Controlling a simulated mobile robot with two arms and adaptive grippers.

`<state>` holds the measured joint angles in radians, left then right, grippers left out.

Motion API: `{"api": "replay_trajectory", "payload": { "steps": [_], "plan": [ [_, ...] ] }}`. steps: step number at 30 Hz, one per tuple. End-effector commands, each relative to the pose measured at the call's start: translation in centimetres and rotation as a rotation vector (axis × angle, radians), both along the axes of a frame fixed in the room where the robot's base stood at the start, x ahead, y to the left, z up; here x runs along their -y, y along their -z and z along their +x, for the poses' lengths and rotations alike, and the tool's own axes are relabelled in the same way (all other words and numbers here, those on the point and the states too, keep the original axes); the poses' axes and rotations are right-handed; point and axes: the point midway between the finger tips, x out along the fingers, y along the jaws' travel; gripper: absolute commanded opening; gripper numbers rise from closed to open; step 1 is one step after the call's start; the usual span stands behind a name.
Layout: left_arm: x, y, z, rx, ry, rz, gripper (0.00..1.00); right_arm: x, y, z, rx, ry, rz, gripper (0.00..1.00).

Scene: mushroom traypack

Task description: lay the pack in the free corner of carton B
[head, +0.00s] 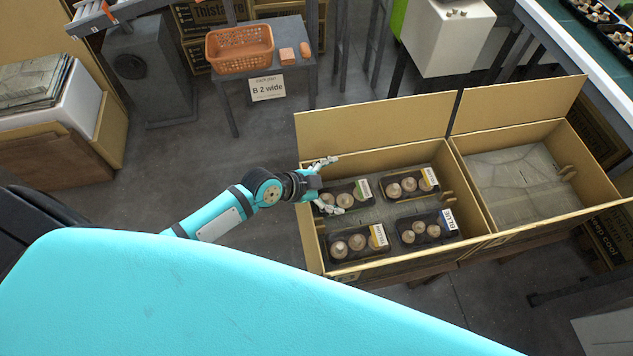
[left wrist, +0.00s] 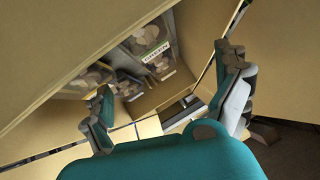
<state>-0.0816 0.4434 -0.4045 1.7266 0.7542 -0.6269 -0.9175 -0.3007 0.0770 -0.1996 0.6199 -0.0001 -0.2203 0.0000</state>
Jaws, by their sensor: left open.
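The left carton (head: 375,118) holds mushroom packs in dark trays, one at each corner. The front left pack (head: 352,250) and front right pack (head: 425,229) also lie flat. My left gripper (head: 335,185) is open at the carton's left wall, fingers spread around the back left pack's end; contact cannot be told. In the left wrist view, my gripper (left wrist: 168,105) is open and empty, with a labelled pack (left wrist: 150,48) beyond it. My right gripper is not in view.
A second carton (head: 510,108) on the right shows only a grey liner sheet inside. A small table with an orange basket (head: 240,48) and a "B 2 wide" sign (head: 267,87) stands at the back. A conveyor (head: 560,32) runs at the upper right.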

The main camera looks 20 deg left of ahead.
Motion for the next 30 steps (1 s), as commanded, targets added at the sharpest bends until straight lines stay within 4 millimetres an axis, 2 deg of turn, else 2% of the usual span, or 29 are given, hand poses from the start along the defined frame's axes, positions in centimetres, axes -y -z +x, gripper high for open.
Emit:
{"api": "replay_trajectory", "payload": {
  "steps": [1,6,12,24,26,30],
  "plan": [
    [-0.6,-0.9,-0.9,-0.001,0.004,0.003,1.00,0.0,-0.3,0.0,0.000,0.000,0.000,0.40],
    [-2.4,-2.8,-2.8,-0.001,0.003,0.003,1.00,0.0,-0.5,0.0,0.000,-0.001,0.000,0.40],
    [-3.4,-4.1,-3.9,-0.001,0.001,0.000,1.00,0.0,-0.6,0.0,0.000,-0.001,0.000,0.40],
    [-3.4,-4.3,-4.2,-0.005,0.000,-0.004,1.00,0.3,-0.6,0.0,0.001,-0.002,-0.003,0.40],
    [-3.0,-4.3,-4.7,-0.021,-0.006,-0.006,1.00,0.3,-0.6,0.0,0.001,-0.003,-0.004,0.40],
    [-1.6,-4.5,-6.9,-0.112,-0.052,-0.012,1.00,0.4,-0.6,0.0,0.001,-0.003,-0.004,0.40]
  ]
}}
